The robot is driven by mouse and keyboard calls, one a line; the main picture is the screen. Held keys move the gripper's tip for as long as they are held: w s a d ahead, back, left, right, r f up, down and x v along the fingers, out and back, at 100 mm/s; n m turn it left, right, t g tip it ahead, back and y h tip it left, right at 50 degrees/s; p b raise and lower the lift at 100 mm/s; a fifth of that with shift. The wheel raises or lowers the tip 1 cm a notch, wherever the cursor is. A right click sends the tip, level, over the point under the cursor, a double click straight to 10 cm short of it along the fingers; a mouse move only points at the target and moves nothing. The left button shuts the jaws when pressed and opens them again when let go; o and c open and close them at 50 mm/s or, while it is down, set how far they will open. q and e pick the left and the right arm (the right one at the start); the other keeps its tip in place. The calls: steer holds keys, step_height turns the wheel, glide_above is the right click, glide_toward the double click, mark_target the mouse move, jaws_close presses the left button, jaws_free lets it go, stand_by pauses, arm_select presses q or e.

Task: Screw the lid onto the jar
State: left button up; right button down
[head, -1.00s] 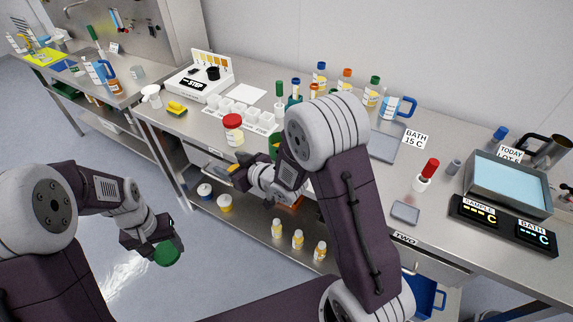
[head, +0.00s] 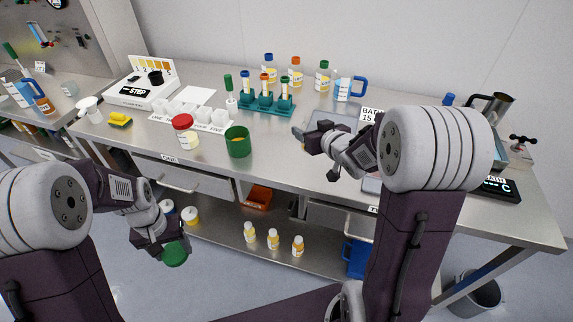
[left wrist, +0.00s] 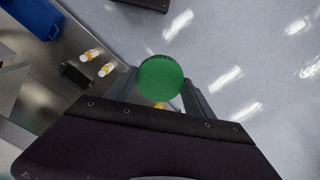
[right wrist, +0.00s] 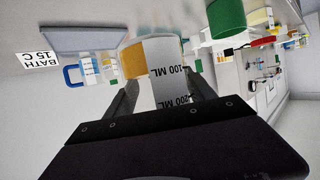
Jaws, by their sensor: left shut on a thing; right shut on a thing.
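My left gripper (head: 168,243) is shut on a round green lid (head: 174,254), held low in front of the bench over the floor. The lid also shows between the fingers in the left wrist view (left wrist: 160,78). An open green jar (head: 238,143) with something yellow inside stands near the bench's front edge. My right gripper (head: 322,148) is over the bench, to the right of the jar and apart from it. In the right wrist view it is shut on a pale vessel (right wrist: 168,82) marked 100 ML and 200 ML. The head view hardly shows this vessel.
A red-lidded jar (head: 183,124) stands just left of the green jar. Behind are white cups, a teal tube rack (head: 266,104) and several bottles. A grey bath tray (head: 343,118) lies near my right gripper. Small bottles (head: 273,238) stand on the shelf below.

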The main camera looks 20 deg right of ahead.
arm_select(q)
steer(key=shift+f, duration=0.1)
arm_select(e)
steer(key=shift+d, duration=0.2)
arm_select(q)
steer(key=shift+f+b, duration=0.65)
steer(key=shift+f, duration=0.05)
arm_select(e)
glide_above(277, 155)
step_height(277, 155, down, 7)
steer(key=shift+w+f, duration=0.1)
arm_select(q)
steer(key=shift+f, duration=0.1)
arm_select(e)
step_height(277, 155, down, 4)
